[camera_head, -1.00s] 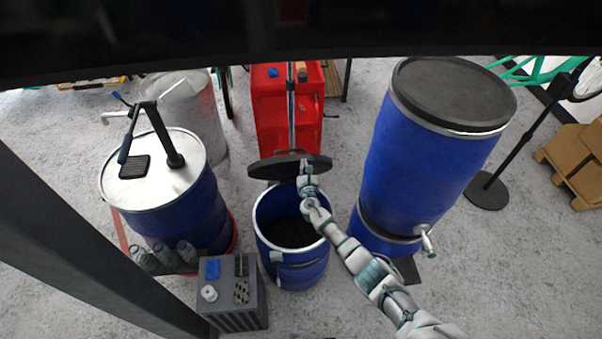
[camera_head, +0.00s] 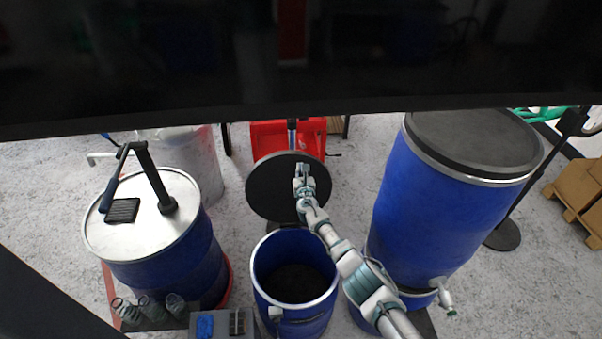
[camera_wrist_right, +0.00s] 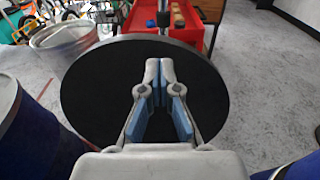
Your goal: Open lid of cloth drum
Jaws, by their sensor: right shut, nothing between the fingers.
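The cloth drum (camera_head: 268,312) is a small blue barrel with a pale rim in the middle of the head view. Its top is open and its inside is dark. Its round black lid (camera_head: 268,188) stands tilted up behind the opening. My right gripper (camera_head: 302,168) is in front of the lid's face, its fingers shut and empty. In the right wrist view the lid (camera_wrist_right: 95,95) fills the middle, behind the closed fingertips (camera_wrist_right: 160,68). I cannot tell whether the fingertips touch the lid. My left gripper is not in view.
A tall blue barrel (camera_head: 405,200) with a black lid and tap stands close on the right. A blue drum (camera_head: 185,265) with a metal top and pump stands on the left. A red cabinet (camera_head: 268,138) is behind the lid. A grey box (camera_head: 245,330) sits front left.

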